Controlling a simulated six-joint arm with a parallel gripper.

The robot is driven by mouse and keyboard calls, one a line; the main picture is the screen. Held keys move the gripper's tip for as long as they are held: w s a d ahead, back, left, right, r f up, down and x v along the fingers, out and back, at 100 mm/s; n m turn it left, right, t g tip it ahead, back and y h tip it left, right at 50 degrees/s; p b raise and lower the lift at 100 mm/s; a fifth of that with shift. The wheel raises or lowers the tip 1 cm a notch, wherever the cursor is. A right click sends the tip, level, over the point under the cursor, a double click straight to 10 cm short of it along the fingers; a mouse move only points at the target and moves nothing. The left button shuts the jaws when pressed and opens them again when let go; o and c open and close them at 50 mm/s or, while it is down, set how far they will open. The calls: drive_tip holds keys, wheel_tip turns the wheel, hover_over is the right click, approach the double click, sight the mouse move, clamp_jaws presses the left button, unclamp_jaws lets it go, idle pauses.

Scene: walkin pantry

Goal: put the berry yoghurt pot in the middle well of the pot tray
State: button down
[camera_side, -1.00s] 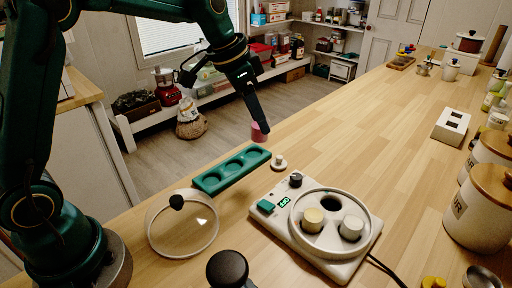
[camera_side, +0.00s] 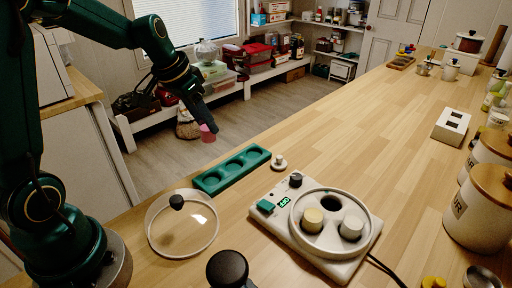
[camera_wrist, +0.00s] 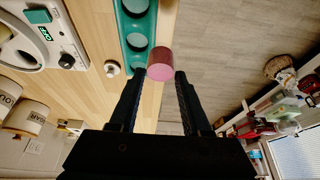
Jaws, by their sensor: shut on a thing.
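My gripper (camera_side: 203,122) is shut on the pink berry yoghurt pot (camera_side: 208,133), held at its fingertips. In the wrist view, the pot (camera_wrist: 161,66) shows between the two finger ends. The green pot tray (camera_side: 204,184) lies on the counter with three round wells in a row, and all three look empty. The pot is in the air above and behind the tray in the side view, apart from it. In the wrist view, the tray (camera_wrist: 154,22) is partly cut off by the top edge, just beyond the pot.
A white appliance (camera_side: 338,268) with a cream pot (camera_side: 313,220), a whitish pot (camera_side: 351,228) and an empty hole stands right of the tray. A clear lid (camera_side: 183,240) lies left of it. A small knobbed piece (camera_side: 279,163) sits near the tray's right end.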

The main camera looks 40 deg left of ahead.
drive_tip(key=shift+w+d+f, duration=0.55)
drive_tip(key=shift+d+f, duration=0.2)
drive_tip(key=shift+f, duration=0.5)
drive_tip(key=shift+w+d+f, duration=0.55)
drive_tip(key=shift+d+f, duration=0.25)
drive_tip(key=shift+f, duration=0.4)
drive_tip(key=shift+w+d+f, duration=0.55)
drive_tip(key=shift+d+f, duration=0.2)
drive_tip(key=shift+f, duration=0.5)
drive_tip(key=shift+f, duration=0.1)
drive_tip(key=shift+c, duration=1.8)
unclamp_jaws()
